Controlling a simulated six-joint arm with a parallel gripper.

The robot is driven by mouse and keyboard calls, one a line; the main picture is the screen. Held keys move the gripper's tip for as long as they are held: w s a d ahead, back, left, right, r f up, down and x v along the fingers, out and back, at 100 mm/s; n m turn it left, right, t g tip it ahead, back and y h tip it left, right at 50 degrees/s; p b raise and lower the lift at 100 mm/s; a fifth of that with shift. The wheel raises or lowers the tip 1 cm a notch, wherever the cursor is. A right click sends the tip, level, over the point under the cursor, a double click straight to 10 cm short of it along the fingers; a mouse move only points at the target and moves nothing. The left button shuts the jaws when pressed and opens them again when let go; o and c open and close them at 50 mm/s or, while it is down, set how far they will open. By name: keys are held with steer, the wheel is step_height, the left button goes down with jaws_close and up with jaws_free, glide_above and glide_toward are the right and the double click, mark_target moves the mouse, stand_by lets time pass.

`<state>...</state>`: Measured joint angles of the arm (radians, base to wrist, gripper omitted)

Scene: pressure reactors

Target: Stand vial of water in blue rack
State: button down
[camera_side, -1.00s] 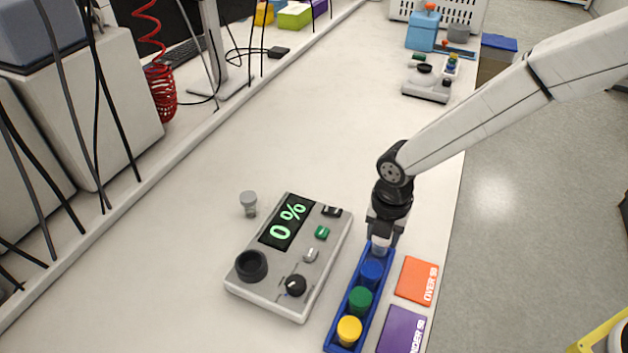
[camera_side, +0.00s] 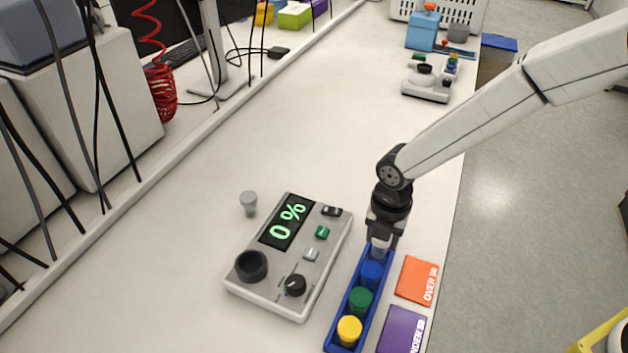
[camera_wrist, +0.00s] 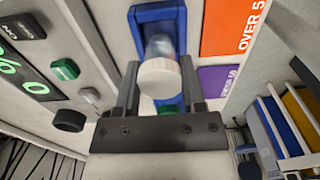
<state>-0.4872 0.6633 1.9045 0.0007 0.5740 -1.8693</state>
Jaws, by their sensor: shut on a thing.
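The vial of water (camera_side: 380,249) has a white cap and a clear body. My gripper (camera_side: 382,234) is shut on it, with a finger on each side of the cap. It is at the far end slot of the blue rack (camera_side: 337,320), in line with the rack. In the wrist view the white cap (camera_wrist: 160,78) is between the fingers and the bluish body points into the rack (camera_wrist: 146,14). I cannot tell whether its base rests on the slot floor. Blue (camera_side: 371,273), green (camera_side: 360,300) and yellow (camera_side: 349,330) capped vials stand in the other slots.
A grey device (camera_side: 311,255) reading 0 % lies just left of the rack. An orange card (camera_side: 417,281) and a purple card (camera_side: 402,330) lie to its right, near the bench edge. A grey-capped vial (camera_side: 249,203) stands beyond the device.

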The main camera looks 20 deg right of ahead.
steer(key=shift+f, duration=0.25)
steer(key=shift+f, duration=0.35)
steer(key=shift+f, duration=0.8)
stand_by(0.6)
jaws_free()
steer(key=shift+r, duration=0.1)
stand_by(0.3)
steer(key=shift+r, duration=3.35)
